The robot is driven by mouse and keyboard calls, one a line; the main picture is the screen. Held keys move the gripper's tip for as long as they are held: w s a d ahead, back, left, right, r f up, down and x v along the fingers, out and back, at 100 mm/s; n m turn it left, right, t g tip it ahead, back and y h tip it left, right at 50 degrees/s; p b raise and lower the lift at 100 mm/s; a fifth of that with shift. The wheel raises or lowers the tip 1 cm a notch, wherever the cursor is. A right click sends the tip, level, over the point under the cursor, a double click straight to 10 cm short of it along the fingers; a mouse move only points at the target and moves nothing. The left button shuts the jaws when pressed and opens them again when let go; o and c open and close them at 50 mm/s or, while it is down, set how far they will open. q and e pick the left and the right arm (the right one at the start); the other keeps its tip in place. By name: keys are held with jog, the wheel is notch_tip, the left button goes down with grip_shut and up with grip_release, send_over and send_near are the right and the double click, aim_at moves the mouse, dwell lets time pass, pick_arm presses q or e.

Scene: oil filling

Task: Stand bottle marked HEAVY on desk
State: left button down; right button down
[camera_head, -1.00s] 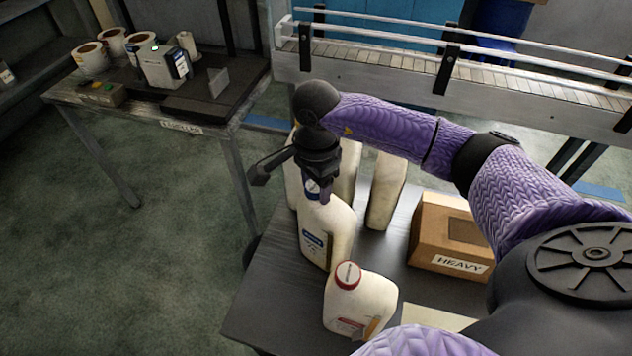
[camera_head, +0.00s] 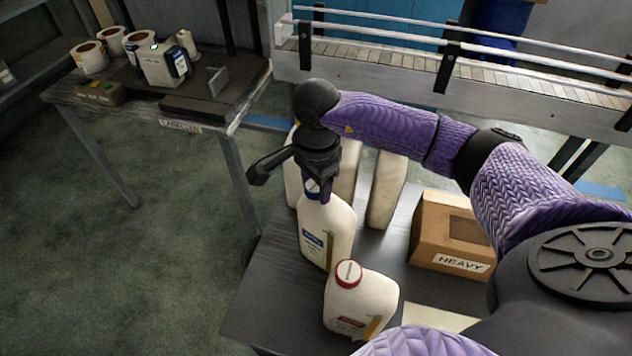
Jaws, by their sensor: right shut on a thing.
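A cream bottle with a blue-and-white label (camera_head: 327,232) stands upright on the dark desk (camera_head: 262,300). My right gripper (camera_head: 318,192) is above it, shut on its neck and cap. I cannot read its label. A shorter cream jug with a red cap (camera_head: 362,298) stands in front of it at the desk's near edge. The word HEAVY shows on the white label of a cardboard box (camera_head: 450,240) to the right. My left gripper is not in view.
More cream bottles (camera_head: 385,190) stand behind the held bottle, partly hidden by my right arm. A conveyor (camera_head: 400,75) runs behind the desk. A side table (camera_head: 210,122) at the left holds label rolls and a printer (camera_head: 163,64). A pale sheet (camera_head: 436,317) lies near the box.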

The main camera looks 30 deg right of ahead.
jog(key=shift+c, duration=1.4)
grip_release()
jog(key=shift+o, duration=1.4)
jog(key=shift+r, duration=0.1)
jog(key=shift+r+p, duration=0.3)
notch_tip(320, 180, up, 2)
jog(key=shift+r+p, duration=0.1)
jog(key=shift+p, duration=0.7)
jog(key=shift+r+p, duration=1.4)
jog(key=shift+r, duration=0.6)
